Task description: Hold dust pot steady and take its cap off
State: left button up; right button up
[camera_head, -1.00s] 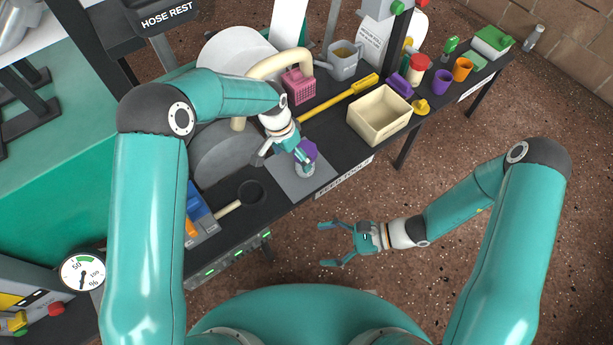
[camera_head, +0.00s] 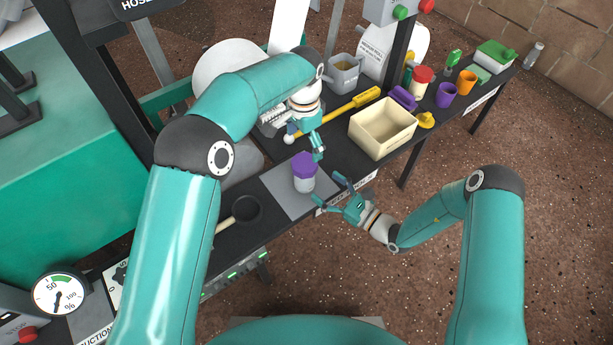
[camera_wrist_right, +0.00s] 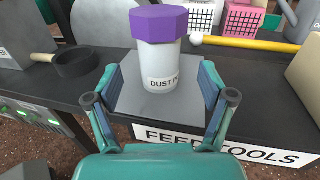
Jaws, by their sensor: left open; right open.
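The dust pot (camera_head: 304,184) stands upright on a grey square mat (camera_head: 281,192), with its purple cap (camera_head: 304,160) on top. In the right wrist view the white, labelled body (camera_wrist_right: 160,68) and cap (camera_wrist_right: 159,23) show clearly. My right gripper (camera_head: 329,190) is open and empty, low at the bench's front edge, its fingers pointing at the pot. In the wrist view the pot stands beyond and between its fingertips (camera_wrist_right: 155,88). My left gripper (camera_head: 317,150) is open, just behind and right of the cap, pointing down and apart from it.
A cream bin (camera_head: 381,132) stands right of the pot, with a yellow-handled tool (camera_head: 352,106) behind. A black round scoop (camera_head: 246,209) lies left of the mat. Cups and a red-lidded jar (camera_head: 421,77) stand farther right. The FEED TOOLS sign (camera_wrist_right: 221,146) is on the front edge.

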aim_at(305, 172)
jog(key=x, duration=0.8)
jog(key=shift+a, duration=0.1)
grip_shut()
